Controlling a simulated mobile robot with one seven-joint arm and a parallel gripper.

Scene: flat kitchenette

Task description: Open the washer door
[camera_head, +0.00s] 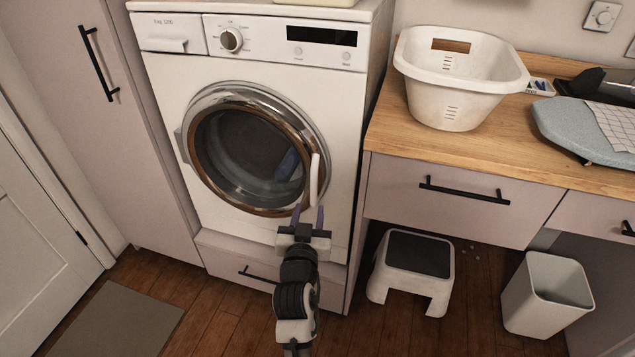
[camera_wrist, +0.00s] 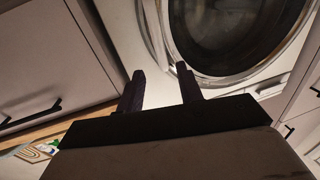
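The white front-load washer (camera_head: 185,85) has its round glass door (camera_head: 245,150) shut, with a chrome and bronze rim. A white vertical handle (camera_head: 314,178) stands out at the right side of the door. My gripper (camera_head: 309,210) is at the lower end of this handle, with its two dark fingers apart. In the wrist view, my gripper (camera_wrist: 160,72) is open, and part of the door (camera_wrist: 225,35) shows beyond the fingers. The handle lies close to the fingertips; I cannot tell whether it is between them or touching.
A wooden counter (camera_head: 390,135) with a white laundry basket (camera_head: 455,105) is right of the washer. A step stool (camera_head: 415,255) and a bin (camera_head: 545,295) stand below. A tall cabinet (camera_head: 105,140) is at the left. A mat (camera_head: 120,320) lies on open floor.

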